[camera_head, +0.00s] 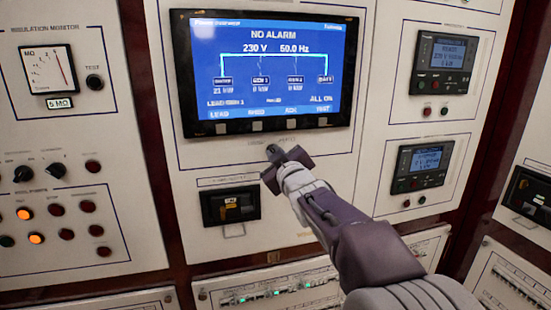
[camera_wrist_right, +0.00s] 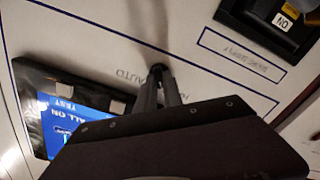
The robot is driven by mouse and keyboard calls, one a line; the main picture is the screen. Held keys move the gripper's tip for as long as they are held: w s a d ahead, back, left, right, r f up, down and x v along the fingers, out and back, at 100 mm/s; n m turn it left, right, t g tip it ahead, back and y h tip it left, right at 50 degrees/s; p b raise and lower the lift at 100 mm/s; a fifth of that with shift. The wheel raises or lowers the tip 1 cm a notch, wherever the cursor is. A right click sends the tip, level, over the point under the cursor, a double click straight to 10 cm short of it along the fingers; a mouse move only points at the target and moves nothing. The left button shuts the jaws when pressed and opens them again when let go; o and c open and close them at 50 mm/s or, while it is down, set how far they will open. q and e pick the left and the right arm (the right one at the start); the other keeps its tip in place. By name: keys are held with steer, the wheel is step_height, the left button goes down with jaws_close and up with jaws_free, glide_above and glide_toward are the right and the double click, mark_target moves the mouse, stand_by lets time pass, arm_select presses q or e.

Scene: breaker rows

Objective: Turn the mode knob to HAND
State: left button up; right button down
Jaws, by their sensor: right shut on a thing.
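My right gripper (camera_head: 284,158) reaches up from the lower right to the white panel just below the large blue screen. In the right wrist view its two fingers (camera_wrist_right: 159,82) are closed together on the mode knob (camera_wrist_right: 157,69), a small dark knob on the panel. Only the knob's dark top edge shows there; the fingers hide the rest. Lettering that seems to read AUTO, upside down, is beside the fingers in that view. Which way the knob points cannot be told. My left gripper is not in view.
The large blue screen (camera_head: 265,70) is right above the gripper. A black breaker (camera_head: 231,207) sits below left of it and also shows in the wrist view (camera_wrist_right: 275,22). Two small display units (camera_head: 445,60) are at right. A meter, knobs and lamps fill the left panel.

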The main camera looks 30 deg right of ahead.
stand_by(0.4)
steer(key=c, duration=1.5)
jaws_free()
steer(key=shift+s, duration=0.15)
steer(key=p+v, duration=0.9)
steer(key=p, duration=0.1)
